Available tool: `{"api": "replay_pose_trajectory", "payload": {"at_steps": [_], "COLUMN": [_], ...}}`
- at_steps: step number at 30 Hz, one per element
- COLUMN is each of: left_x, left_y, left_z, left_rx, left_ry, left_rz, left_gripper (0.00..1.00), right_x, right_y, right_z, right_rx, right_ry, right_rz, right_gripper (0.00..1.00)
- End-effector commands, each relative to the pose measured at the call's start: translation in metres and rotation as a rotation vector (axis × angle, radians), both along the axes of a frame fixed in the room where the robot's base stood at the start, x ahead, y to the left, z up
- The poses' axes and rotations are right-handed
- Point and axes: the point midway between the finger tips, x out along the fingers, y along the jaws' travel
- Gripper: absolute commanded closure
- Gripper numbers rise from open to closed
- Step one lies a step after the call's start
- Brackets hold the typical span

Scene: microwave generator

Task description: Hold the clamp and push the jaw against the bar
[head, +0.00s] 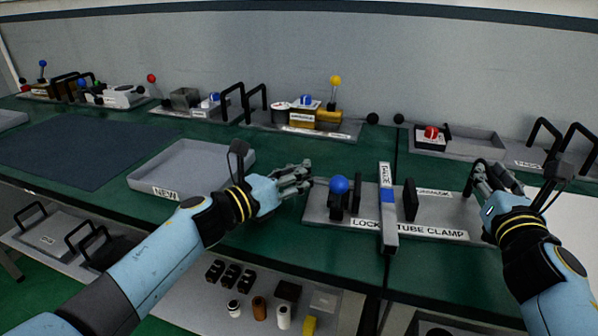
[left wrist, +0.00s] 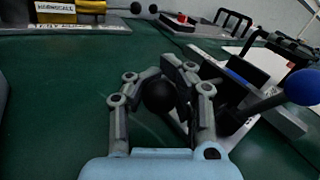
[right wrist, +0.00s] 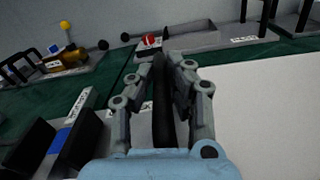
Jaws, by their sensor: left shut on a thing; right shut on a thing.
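The lock tube clamp (head: 320,214) is a grey base on the green bench, with a blue-knobbed lever (head: 339,184) at its left. A grey bar (head: 388,215) with a blue band lies across it, between a left black jaw (head: 356,190) and a right black jaw (head: 410,200). In the head view, gaps show between bar and jaws. My left gripper (head: 308,178) is at the clamp's left end, shut on a black ball knob (left wrist: 160,97). My right gripper (head: 478,178) is at its right end, shut on a black upright handle (right wrist: 163,105).
A grey tray (head: 195,165) marked NEW stands left of the clamp. Fixtures with a yellow knob (head: 335,80) and a red knob (head: 431,132) stand behind. A dark mat (head: 75,150) lies far left. Small parts stand on the lower shelf (head: 190,300).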

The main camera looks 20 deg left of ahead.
Motion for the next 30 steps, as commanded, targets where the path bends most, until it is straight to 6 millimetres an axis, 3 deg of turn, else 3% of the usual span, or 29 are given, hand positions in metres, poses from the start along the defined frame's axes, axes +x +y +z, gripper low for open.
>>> {"api": "replay_pose_trajectory", "payload": {"at_steps": [1, 5, 15, 24, 30], "left_x": [0.001, 0.001, 0.004, 0.004, 0.004], "left_y": [0.005, 0.002, -0.055, -0.058, -0.058], "left_z": [-0.002, -0.002, -0.003, -0.003, -0.003], "left_rx": [0.007, 0.006, 0.004, 0.004, 0.004], "left_ry": [0.002, 0.003, 0.005, 0.005, 0.005], "left_rz": [0.008, 0.01, 0.004, 0.003, 0.003], "left_gripper": [1.0, 1.0, 1.0, 1.0, 0.72], "right_x": [-0.002, -0.002, -0.002, -0.002, -0.002], "right_y": [-0.005, -0.005, -0.005, -0.004, -0.004], "right_z": [-0.009, -0.01, -0.009, -0.009, -0.01], "right_rx": [-0.006, -0.008, -0.007, -0.006, -0.005], "right_ry": [0.018, 0.018, 0.018, 0.018, 0.018], "right_rz": [-0.012, -0.012, -0.011, -0.011, -0.01], "right_gripper": [1.0, 1.0, 1.0, 1.0, 1.0]}}
